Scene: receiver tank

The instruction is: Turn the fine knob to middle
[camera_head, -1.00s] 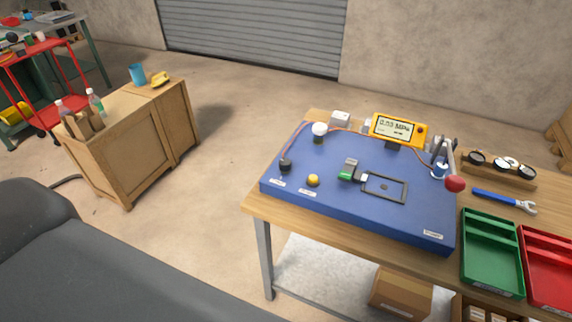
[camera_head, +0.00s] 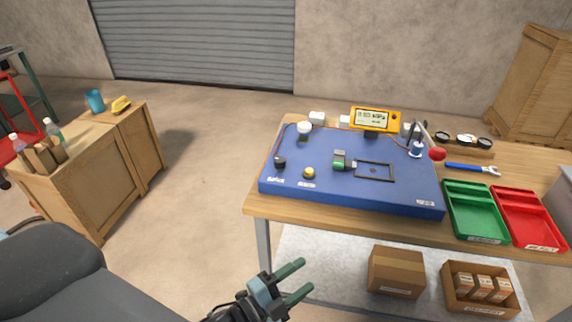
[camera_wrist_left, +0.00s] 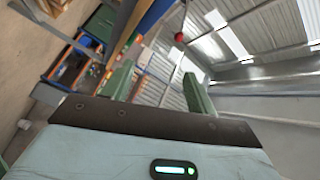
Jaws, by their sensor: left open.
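The blue bench panel (camera_head: 350,195) lies on the wooden workbench. On its left part are a black knob (camera_head: 280,161) and a yellow knob (camera_head: 309,173), each above a small white label too small to read for certain. A yellow gauge (camera_head: 374,119) with a digital readout in MPa stands at the panel's back. A lever with a red ball (camera_head: 437,154) is at the right. My left gripper (camera_head: 298,281) is open and empty, in front of the bench and below its top, apart from the panel. Its two green fingers also show in the left wrist view (camera_wrist_left: 158,88). My right gripper is not in view.
A green tray (camera_head: 473,239) and a red tray (camera_head: 543,247) sit on the right of the bench, with a blue-handled wrench (camera_head: 472,169) behind. Cardboard boxes stand on the lower shelf. A wooden cabinet (camera_head: 115,195) stands left; the floor between is clear.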

